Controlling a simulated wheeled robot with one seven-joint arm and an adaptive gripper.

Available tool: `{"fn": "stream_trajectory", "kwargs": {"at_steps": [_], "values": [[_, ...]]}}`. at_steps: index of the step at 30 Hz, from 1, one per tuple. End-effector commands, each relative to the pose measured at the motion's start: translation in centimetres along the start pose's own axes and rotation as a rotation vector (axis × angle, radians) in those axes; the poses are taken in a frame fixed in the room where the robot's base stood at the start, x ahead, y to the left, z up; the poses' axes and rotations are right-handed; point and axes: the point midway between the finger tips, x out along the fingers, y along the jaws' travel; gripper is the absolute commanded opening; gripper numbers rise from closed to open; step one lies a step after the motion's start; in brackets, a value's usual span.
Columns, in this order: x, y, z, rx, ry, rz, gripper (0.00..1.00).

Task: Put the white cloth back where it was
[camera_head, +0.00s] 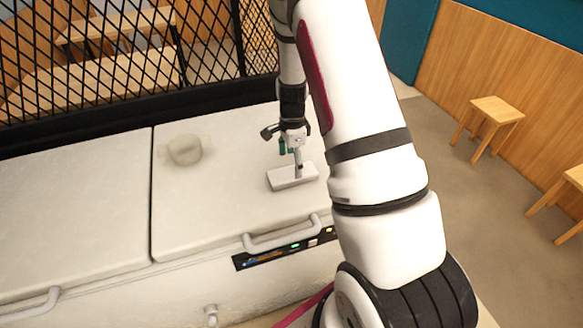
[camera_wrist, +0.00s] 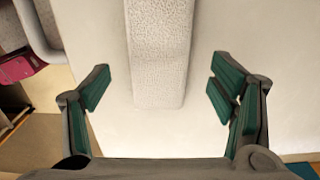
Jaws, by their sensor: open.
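The white cloth (camera_head: 286,182) is a folded, narrow, oblong pad lying flat on the pale lid on the right, near its front handle. In the wrist view the cloth (camera_wrist: 160,60) shows a rough woven texture and runs from the top edge to about mid-picture. My gripper (camera_head: 290,150) is over the cloth, pointing down. In the wrist view my gripper (camera_wrist: 160,85) is open, with one green-padded finger on each side of the cloth and a clear gap to both. Nothing is held.
A pale round bowl-like thing (camera_head: 185,150) sits on the same lid (camera_head: 215,215), left of the cloth. A handle (camera_head: 282,234) and a lit control panel (camera_head: 285,252) are at the front. A black mesh fence (camera_head: 100,85) stands behind. The lid between bowl and cloth is clear.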

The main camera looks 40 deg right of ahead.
Motion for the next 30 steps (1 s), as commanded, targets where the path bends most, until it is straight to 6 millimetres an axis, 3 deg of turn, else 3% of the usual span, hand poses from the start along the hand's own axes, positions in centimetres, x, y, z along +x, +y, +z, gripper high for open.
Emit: {"fn": "stream_trajectory", "kwargs": {"at_steps": [9,17,20,25,30], "values": [[-6.2,-0.2,0.1,-0.002,0.001,-0.005,0.78],[-8.7,0.0,0.2,-0.013,-0.002,-0.006,0.78],[-10.6,0.4,1.1,-0.077,-0.012,-0.027,0.78],[-16.5,2.6,4.2,-0.326,-0.036,-0.103,0.78],[-22.4,6.4,7.2,-0.637,-0.032,-0.191,0.78]]}}
